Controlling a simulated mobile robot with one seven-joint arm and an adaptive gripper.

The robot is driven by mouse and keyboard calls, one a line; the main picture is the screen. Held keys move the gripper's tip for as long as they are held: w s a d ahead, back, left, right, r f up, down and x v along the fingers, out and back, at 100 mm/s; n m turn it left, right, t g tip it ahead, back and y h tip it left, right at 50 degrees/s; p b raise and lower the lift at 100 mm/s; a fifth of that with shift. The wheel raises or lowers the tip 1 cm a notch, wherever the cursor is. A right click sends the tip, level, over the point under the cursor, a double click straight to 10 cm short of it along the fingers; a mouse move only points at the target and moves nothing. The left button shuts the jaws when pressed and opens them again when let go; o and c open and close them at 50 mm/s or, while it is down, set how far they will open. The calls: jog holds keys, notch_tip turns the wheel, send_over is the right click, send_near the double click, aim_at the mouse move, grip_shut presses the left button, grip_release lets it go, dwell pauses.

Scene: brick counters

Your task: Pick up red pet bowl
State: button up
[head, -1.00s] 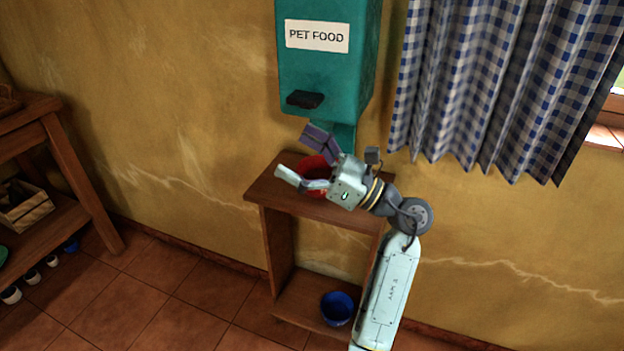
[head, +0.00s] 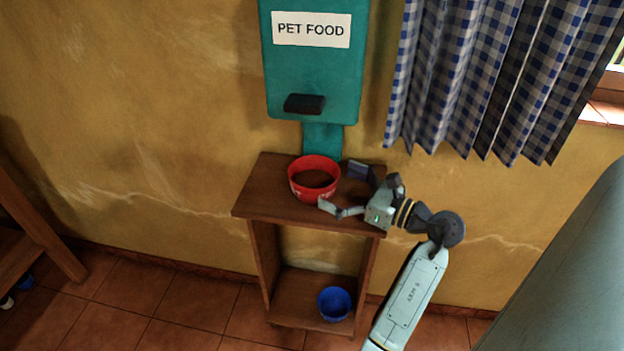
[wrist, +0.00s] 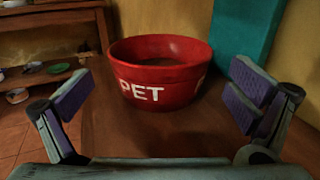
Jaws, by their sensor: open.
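The red pet bowl (head: 316,191) stands upright on the top of the small wooden stand, under the pet food dispenser. It holds something brown. In the wrist view the bowl (wrist: 160,88), with white "PET" lettering, sits ahead of my gripper, between the lines of its two fingers. My gripper (head: 343,189) is open and empty, just right of the bowl in the head view. Its purple finger pads (wrist: 157,100) are spread wide on either side in the wrist view, short of the bowl and apart from it.
The wooden stand (head: 262,203) is against the wall, with a blue bowl (head: 334,304) on its lower shelf. The teal dispenser (head: 318,85) hangs directly above. A checked curtain (head: 490,75) hangs at right. A wooden shelf (wrist: 60,75) stands at left in the wrist view.

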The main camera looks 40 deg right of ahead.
aim_at(295, 165)
jog(key=p+x, duration=0.1)
jog(key=x, duration=0.1)
jog(key=p+x, duration=0.1)
jog(key=x, duration=0.1)
jog(key=p+x, duration=0.1)
jog(key=x, duration=0.1)
jog(key=shift+r, duration=0.3)
jog(key=shift+w+f, duration=0.1)
jog(key=shift+w, duration=0.1)
jog(key=shift+c, duration=0.2)
jog(key=c, duration=1)
jog(key=shift+s+b, duration=0.1)
jog(key=shift+b, duration=0.25)
